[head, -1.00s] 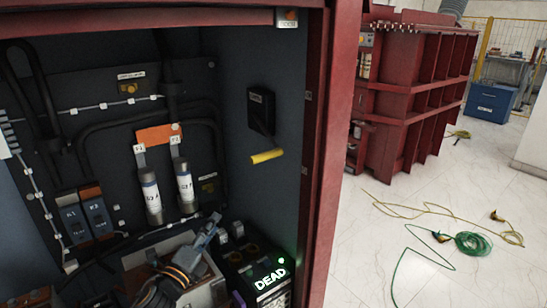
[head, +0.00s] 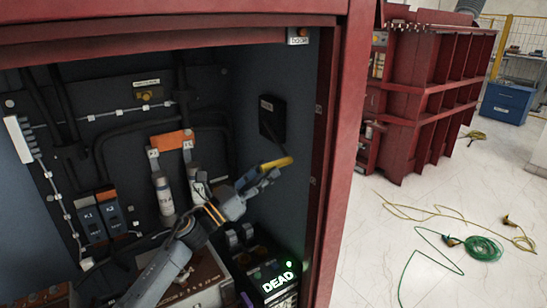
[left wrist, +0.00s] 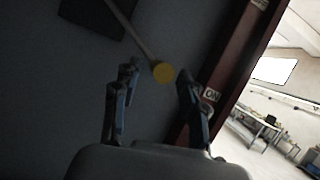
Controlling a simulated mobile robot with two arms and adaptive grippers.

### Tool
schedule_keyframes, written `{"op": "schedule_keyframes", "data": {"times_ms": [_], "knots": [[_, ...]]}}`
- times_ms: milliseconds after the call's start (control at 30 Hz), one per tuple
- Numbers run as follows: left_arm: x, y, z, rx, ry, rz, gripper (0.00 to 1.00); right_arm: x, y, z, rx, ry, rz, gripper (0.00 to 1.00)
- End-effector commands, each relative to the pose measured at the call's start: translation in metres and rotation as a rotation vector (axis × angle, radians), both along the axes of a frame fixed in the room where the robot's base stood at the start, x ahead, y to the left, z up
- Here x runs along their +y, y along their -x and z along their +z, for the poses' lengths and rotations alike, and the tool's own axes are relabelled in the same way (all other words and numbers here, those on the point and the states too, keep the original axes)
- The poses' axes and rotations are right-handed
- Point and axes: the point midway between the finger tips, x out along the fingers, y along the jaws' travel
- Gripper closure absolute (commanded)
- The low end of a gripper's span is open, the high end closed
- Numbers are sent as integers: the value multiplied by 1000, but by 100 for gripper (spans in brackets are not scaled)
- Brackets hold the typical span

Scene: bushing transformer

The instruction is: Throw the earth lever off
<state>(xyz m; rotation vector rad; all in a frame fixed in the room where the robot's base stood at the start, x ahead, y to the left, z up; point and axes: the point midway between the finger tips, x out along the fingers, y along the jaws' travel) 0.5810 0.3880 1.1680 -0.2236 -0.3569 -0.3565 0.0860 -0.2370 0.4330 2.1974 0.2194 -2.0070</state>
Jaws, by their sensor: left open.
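The earth lever is a black box (head: 271,118) on the cabinet's right inner wall with a yellow handle (head: 277,163) at its lower end. In the left wrist view the handle's round yellow end (left wrist: 163,73) shows between my fingers, on a thin rod running up to the dark box (left wrist: 92,14). My left gripper (head: 266,178) is open at the handle, one finger on each side of it in the wrist view. I cannot tell whether a finger touches it. My right gripper is not in view.
Two white fuses (head: 164,195) hang behind my left arm. The red door frame (head: 333,130) is close on the right. A green cable coil (head: 483,249) lies outside.

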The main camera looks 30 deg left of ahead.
Motion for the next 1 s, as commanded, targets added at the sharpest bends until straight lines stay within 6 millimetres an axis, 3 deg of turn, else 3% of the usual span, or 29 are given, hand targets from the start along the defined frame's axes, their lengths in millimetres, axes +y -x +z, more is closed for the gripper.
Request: {"op": "schedule_keyframes", "data": {"times_ms": [233,600,800,1000], "knots": [[-9,-27,13,0,2,-1,57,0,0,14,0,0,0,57],[-11,-31,12,1,2,-1,57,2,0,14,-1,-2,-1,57],[-11,-31,12,1,2,-1,98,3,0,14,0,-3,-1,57],[-11,-31,12,1,2,-1,100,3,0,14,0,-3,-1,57]]}}
